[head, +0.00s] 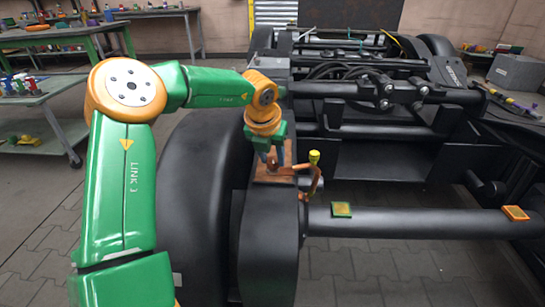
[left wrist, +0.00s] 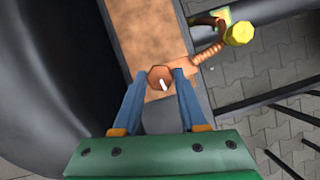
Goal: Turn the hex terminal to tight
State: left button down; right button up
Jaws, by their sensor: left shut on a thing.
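The hex terminal (left wrist: 160,77) is a copper-coloured hex head with a white mark, on a copper plate (left wrist: 140,35). In the left wrist view my left gripper (left wrist: 161,78) has its two blue fingers on either side of the hex, shut on it. In the head view my left gripper (head: 271,160) reaches down onto the copper plate (head: 286,172) on top of the black bogie frame. A copper strap (head: 312,185) with a yellow cap (head: 314,156) runs off to the right of the hex. The fingers partly hide the hex in the head view. My right gripper is not in view.
A green square pad (head: 342,209) and an orange square pad (head: 515,213) sit on the black axle tube (head: 420,222). A large black wheel (head: 195,200) stands left of the frame. Workbenches with small items stand at the left.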

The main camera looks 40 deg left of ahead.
pick_arm(q)
jog(key=shift+m+h, duration=0.3)
jog(key=shift+m, duration=0.5)
jog(key=shift+p, duration=0.3)
jog(key=shift+c, duration=2.2)
grip_release()
